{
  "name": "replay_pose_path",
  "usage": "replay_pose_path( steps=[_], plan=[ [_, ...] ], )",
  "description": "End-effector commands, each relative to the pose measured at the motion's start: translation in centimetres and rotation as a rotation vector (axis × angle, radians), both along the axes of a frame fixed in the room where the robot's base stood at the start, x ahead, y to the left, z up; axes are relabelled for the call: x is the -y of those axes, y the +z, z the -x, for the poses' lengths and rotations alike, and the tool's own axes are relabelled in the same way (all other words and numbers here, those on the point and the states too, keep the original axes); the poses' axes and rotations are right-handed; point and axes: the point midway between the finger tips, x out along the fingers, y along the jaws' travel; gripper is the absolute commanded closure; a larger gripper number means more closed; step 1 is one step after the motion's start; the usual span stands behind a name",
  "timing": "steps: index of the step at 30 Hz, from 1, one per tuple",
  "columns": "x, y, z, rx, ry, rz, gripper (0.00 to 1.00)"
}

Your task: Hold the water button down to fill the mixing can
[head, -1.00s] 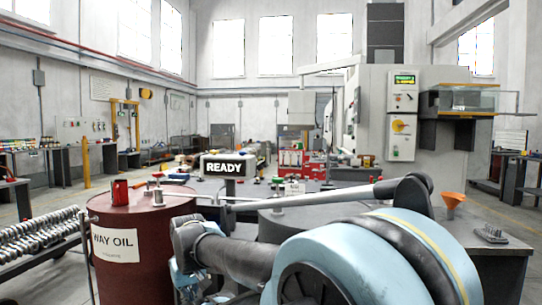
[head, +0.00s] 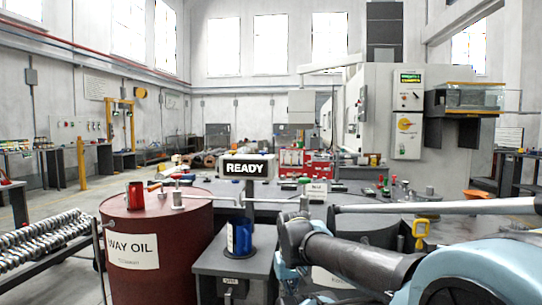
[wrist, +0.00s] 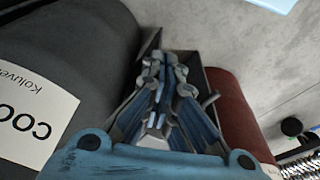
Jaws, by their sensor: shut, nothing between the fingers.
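In the wrist view my gripper (wrist: 160,68) is shut and empty, its fingers together in a narrow gap between a dark grey barrel (wrist: 85,45) on the left and a red barrel (wrist: 238,105) on the right. A dark box-like edge lies just beyond the fingers. In the head view a blue container (head: 239,238), possibly the mixing can, stands on a grey stand (head: 215,262) below a lit READY sign (head: 246,168). I cannot make out the water button. My gripper is hidden in the head view.
The red WAY OIL barrel (head: 180,235) stands left of the stand with a red can (head: 136,196) on top. The grey barrel's white label (wrist: 30,120) faces my wrist camera. Ribbed metal shafts (head: 45,245) lie at far left. A workbench (head: 345,190) stands behind.

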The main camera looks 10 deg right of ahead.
Motion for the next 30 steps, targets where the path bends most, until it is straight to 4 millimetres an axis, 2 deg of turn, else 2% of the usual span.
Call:
replay_pose_path(
  steps=[8, 9, 11, 14, 16, 20, 30],
  plan=[
    [0.0, 0.2, 0.1, 0.004, 0.001, 0.000, 1.00],
    [0.0, 0.7, 0.6, 0.013, 0.002, 0.001, 1.00],
    [0.0, 1.4, 0.1, 0.020, 0.007, 0.004, 1.00],
    [0.1, 3.8, -1.9, 0.039, 0.028, 0.013, 1.00],
    [0.9, 6.2, -4.0, 0.060, 0.049, 0.023, 1.00],
    [1.0, 11.7, -8.8, 0.110, 0.100, 0.048, 1.00],
    [1.1, 25.3, -22.3, 0.244, 0.236, 0.128, 1.00]
  ],
)
